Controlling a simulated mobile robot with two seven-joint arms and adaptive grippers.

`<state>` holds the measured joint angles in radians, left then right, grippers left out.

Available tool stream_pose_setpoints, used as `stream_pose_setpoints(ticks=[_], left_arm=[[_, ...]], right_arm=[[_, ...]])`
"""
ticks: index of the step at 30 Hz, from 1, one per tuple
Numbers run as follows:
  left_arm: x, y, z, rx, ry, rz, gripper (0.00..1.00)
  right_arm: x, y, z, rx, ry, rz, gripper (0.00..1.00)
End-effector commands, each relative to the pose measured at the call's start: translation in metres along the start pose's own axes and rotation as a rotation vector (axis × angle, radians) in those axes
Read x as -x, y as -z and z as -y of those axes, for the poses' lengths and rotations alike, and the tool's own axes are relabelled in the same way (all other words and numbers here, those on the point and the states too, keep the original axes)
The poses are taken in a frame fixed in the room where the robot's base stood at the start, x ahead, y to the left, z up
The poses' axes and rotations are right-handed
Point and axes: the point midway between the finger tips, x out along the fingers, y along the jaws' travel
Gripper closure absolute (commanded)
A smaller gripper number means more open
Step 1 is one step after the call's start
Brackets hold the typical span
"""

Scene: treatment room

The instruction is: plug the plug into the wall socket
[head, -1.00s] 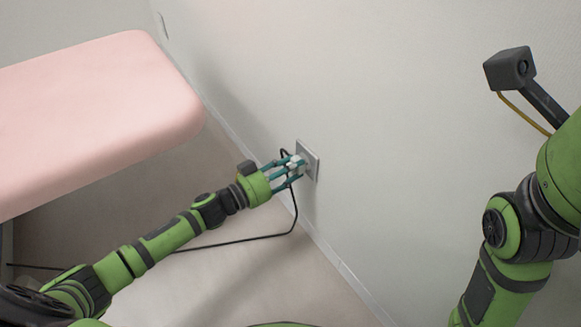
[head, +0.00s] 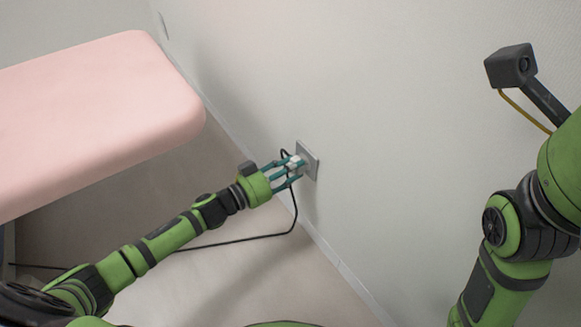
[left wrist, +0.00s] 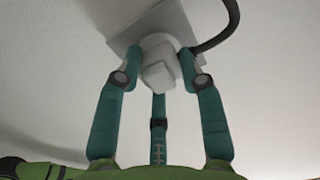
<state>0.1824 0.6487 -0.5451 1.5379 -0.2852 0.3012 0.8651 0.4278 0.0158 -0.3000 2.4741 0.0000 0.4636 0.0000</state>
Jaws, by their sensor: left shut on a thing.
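My left gripper (head: 291,168) is at the wall socket, its teal fingers shut on the white plug (head: 295,161). In the left wrist view the fingers (left wrist: 160,70) close around the plug (left wrist: 159,67), which is right in front of the grey socket plate (left wrist: 176,17). The socket (head: 309,160) also shows in the head view, low on the wall. The plug looks against the socket face; I cannot tell how far its pins are in, as the contact is hidden. A black cord (left wrist: 222,35) leaves the plug at its side. My right gripper is not in view.
The cord (head: 240,239) hangs down and runs left across the floor (head: 235,280). A pink padded treatment table (head: 90,100) stands at the left, above and behind my left arm. The pale wall (head: 400,120) is bare around the socket.

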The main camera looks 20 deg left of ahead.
Motion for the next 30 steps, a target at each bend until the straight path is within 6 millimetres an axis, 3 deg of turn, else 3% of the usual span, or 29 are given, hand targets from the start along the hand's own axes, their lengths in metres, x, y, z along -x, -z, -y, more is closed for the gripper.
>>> stream_pose_setpoints(ticks=[28, 29, 30], left_arm=[[-0.0088, 0.0004, 0.0003, 0.000, 0.000, -0.001, 0.90], [-0.0084, 0.0002, 0.0003, 0.000, 0.001, -0.001, 0.49], [-0.0083, 0.0002, 0.0002, 0.000, 0.001, -0.001, 0.34]], right_arm=[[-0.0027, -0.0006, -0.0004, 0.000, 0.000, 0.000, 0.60], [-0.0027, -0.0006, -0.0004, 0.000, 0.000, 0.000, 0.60], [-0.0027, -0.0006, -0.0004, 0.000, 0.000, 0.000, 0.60]])
